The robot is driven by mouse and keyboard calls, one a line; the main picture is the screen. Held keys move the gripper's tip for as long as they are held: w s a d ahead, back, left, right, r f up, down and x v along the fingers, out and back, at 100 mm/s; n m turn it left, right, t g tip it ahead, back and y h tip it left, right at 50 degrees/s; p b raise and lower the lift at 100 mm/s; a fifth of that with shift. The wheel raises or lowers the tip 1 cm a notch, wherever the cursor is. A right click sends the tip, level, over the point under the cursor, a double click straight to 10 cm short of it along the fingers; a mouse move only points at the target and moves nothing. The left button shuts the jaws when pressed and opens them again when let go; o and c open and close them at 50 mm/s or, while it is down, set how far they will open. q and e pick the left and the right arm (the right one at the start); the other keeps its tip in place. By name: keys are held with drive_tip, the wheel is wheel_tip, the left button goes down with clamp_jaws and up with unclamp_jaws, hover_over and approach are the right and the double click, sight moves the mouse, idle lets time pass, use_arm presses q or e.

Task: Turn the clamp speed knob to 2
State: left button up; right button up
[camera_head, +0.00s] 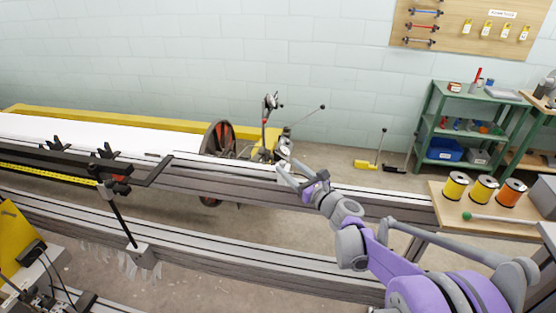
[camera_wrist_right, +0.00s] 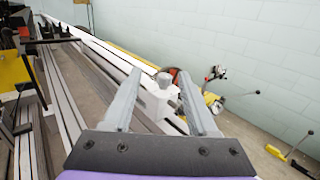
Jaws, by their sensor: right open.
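A grey knob (camera_wrist_right: 163,78) stands on a white block (camera_wrist_right: 155,101) on the long metal rail in the right wrist view. I take it as the clamp speed knob, but its marks are too small to read. My right gripper (camera_wrist_right: 159,80) is open, with one finger to each side of the knob in that view. I cannot tell how far the fingertips are from the knob. In the head view my right gripper (camera_head: 291,172) is over the rail near the middle, and its fingers partly hide the knob area. My left gripper is in neither view.
A wheel with red parts (camera_head: 217,137) and levers stand behind the rail. A table with several thread spools (camera_head: 456,185) is at the right, near a green shelf (camera_head: 428,125). Black clamps (camera_head: 108,151) sit on the left.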

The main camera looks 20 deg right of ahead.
drive_tip(key=w+a+f+m+h, duration=0.1)
drive_tip(key=w+h, duration=0.1)
drive_tip(key=w, duration=0.6)
drive_tip(key=shift+w+a+f+p, duration=0.15)
drive_tip(key=shift+w+p, duration=0.05)
drive_tip(key=shift+p, duration=0.2)
clamp_jaws()
